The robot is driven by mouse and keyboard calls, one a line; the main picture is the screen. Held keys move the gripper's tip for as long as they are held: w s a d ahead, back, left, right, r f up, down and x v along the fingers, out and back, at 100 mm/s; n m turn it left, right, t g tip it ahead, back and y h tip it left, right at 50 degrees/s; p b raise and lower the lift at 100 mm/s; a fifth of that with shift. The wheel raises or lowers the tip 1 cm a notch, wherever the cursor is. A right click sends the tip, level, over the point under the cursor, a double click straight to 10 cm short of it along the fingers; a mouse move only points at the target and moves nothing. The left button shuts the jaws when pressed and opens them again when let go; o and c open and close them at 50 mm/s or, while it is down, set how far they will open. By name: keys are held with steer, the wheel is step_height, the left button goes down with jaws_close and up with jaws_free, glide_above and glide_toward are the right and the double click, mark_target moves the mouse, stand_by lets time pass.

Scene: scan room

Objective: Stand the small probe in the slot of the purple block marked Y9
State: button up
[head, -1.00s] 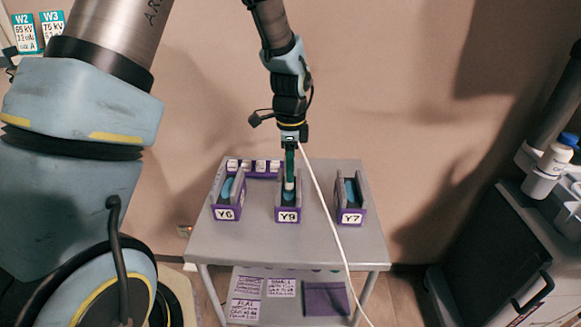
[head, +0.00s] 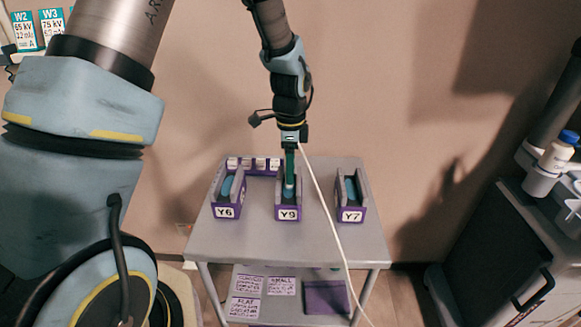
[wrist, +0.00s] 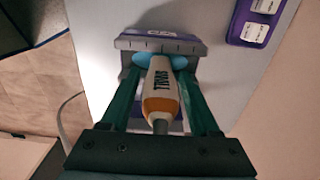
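The purple block marked Y9 (head: 288,214) stands in the middle of the grey table, with blue lining in its slot. The small probe (wrist: 160,88), white with an orange band and a cable tail, is upright between the lining pads of this block in the wrist view. Its lower end is hidden in the slot, so its seating depth cannot be seen. My gripper (head: 289,185) is directly above and around the probe. Its green fingers (wrist: 158,85) stand on both sides, with a visible gap to the probe, so it looks open.
Similar purple blocks marked Y6 (head: 227,212) and Y7 (head: 351,215) stand left and right. A purple rack (head: 262,172) is at the table's back left. A white cable (head: 325,205) hangs from the gripper area across the table (head: 325,245). A dark cabinet (head: 500,250) is at right.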

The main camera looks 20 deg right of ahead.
steer(key=shift+o, duration=0.6)
step_height(320, 180, up, 11)
steer(key=shift+f+b, duration=0.1)
steer(key=shift+b, duration=0.85)
steer(key=s+a+f+n, duration=0.1)
steer(key=s+a+n, duration=0.1)
steer(key=a+n, duration=0.9)
steer(key=s+a+f+n+t, duration=0.1)
steer(key=s+a+n, duration=0.1)
steer(key=a+n, duration=0.9)
steer(key=a, duration=0.8)
steer(key=shift+a+t, duration=0.3)
